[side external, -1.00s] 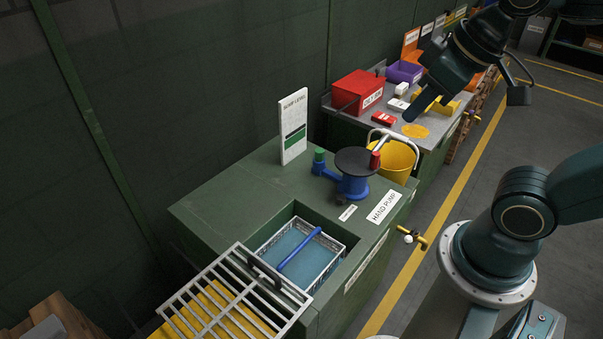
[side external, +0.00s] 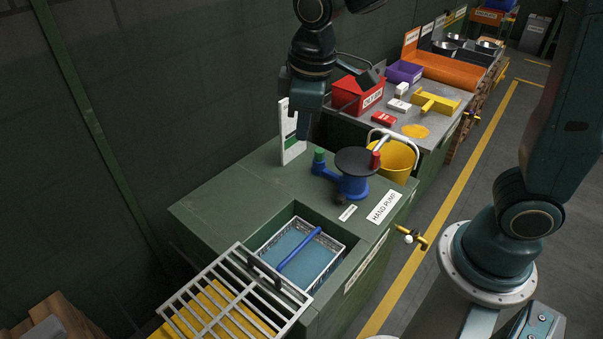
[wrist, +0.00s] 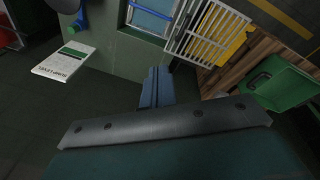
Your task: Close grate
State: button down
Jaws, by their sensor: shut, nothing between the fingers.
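The grate (side external: 236,296) is a light metal grid with a dark handle plate near its far edge. It is slid off the sump opening towards the near left, leaving the sump (side external: 300,252) uncovered, with a crate, water and a blue bar in it. My gripper (side external: 308,128) is shut and empty, pointing down above the bench near the white sump level sign (side external: 292,146), well apart from the grate. In the wrist view the gripper fingers (wrist: 156,88) show, with the grate (wrist: 206,35) beyond them and the sump (wrist: 152,16) beside it.
A blue hand pump (side external: 352,184) with a dark round top and a yellow bucket (side external: 394,158) stand beyond the sump. A red box (side external: 357,92) and other items fill the far bench. In the wrist view a green bin (wrist: 285,82) lies beyond the grate. The wall stands behind.

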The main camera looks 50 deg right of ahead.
jog(key=w+a+f+n+g+h, duration=0.1)
jog(key=w+a+f+n, duration=0.2)
jog(key=a+f, duration=0.35)
jog(key=w+a+f+n+g+h, duration=0.1)
jog(key=w+a+f+n, duration=0.15)
jog(key=a+f, duration=0.4)
jog(key=s+a+f+n+h, duration=0.1)
jog(key=a+f+n, duration=0.1)
jog(key=f, duration=0.7)
jog(key=a+f+n, duration=0.1)
jog(key=a+f, duration=0.2)
jog(key=f, duration=0.6)
jog(key=shift+s+a+n+g+h, duration=0.2)
jog(key=shift+s+n+g+h, duration=0.15)
jog(key=shift+g+h, duration=0.05)
jog(key=shift+f, duration=0.15)
send_near(276, 289)
jog(key=f, duration=0.1)
jog(key=a+f, duration=0.2)
jog(key=f, duration=0.1)
jog(key=shift+w+a, duration=0.2)
jog(key=shift+w, duration=0.05)
jog(key=shift+s+d+r, duration=0.15)
jog(key=shift+d, duration=0.75)
jog(key=shift+s+d, duration=0.2)
jog(key=shift+d, duration=0.8)
jog(key=shift+d, duration=0.1)
